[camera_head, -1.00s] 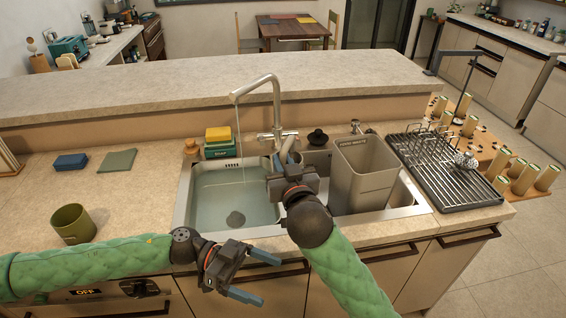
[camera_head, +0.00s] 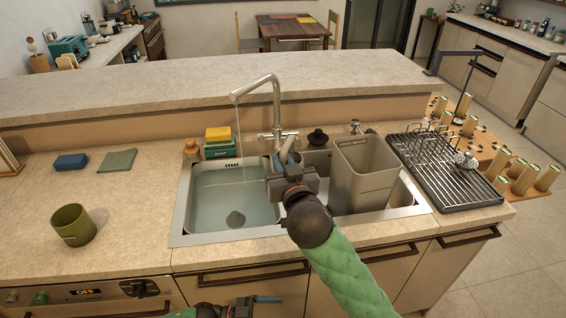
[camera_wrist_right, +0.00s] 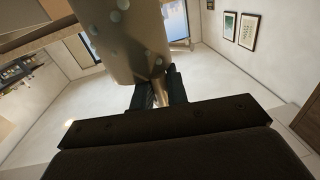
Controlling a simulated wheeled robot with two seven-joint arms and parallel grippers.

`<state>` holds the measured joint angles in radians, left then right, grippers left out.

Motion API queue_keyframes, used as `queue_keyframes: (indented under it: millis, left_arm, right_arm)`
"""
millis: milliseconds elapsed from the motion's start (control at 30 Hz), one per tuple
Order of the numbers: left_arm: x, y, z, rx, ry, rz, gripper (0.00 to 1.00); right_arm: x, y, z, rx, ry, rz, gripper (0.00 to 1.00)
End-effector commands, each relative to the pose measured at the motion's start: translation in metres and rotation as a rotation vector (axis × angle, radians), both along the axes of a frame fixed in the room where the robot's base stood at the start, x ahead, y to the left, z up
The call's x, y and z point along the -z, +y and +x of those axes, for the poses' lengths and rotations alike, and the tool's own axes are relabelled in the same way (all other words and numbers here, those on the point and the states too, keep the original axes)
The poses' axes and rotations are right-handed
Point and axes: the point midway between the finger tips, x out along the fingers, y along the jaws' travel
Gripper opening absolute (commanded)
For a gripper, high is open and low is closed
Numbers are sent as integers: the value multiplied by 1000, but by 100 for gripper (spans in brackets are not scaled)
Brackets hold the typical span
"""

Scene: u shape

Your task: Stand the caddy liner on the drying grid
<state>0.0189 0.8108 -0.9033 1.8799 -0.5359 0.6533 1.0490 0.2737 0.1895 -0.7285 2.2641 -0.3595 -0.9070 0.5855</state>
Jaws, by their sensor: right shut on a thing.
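The caddy liner, a tall grey open-topped bin (camera_head: 364,178), stands in the right sink basin. The drying grid (camera_head: 450,178), a dark slatted rack with wire prongs, lies on the counter to the right of the sink. My right gripper (camera_head: 287,160) is left of the bin, apart from it, at the base of the metal tap (camera_head: 277,108). It is shut on what looks like the tap's lever; the wrist view shows its fingers (camera_wrist_right: 158,92) around a narrow metal part. My left gripper (camera_head: 255,303) is at the bottom edge, mostly cut off.
Water runs from the tap into the filled left basin (camera_head: 220,192). A round metal scrubber (camera_head: 466,160) sits on the grid's right side. A green cup (camera_head: 73,225), a blue block (camera_head: 70,161) and a folded cloth (camera_head: 117,160) lie left.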

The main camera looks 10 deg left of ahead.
Motion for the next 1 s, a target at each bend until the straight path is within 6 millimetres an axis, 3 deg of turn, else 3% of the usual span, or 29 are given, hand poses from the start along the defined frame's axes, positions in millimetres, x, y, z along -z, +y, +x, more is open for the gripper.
queue_keyframes:
  millis: [33, 100, 400, 567, 800, 900, 1000]
  left_arm:
    - [24, 0, -6, -34, 4, 2, 91]
    - [53, 2, -14, -78, -3, 11, 91]
    - [169, 15, -45, -317, -10, 111, 91]
    - [225, 30, -33, -532, 22, 248, 91]
    - [297, 71, -5, -852, 184, 535, 91]
    - [328, 89, -10, -945, 297, 664, 91]
    - [358, 105, -27, -1006, 430, 792, 91]
  right_arm:
    - [0, 0, 0, 0, 0, 0, 0]
    - [0, 0, 0, 0, 0, 0, 0]
    - [0, 0, 0, 0, 0, 0, 0]
    - [0, 0, 0, 0, 0, 0, 0]
    - [0, 0, 0, 0, 0, 0, 0]
    - [0, 0, 0, 0, 0, 0, 0]
    - [0, 0, 0, 0, 0, 0, 0]
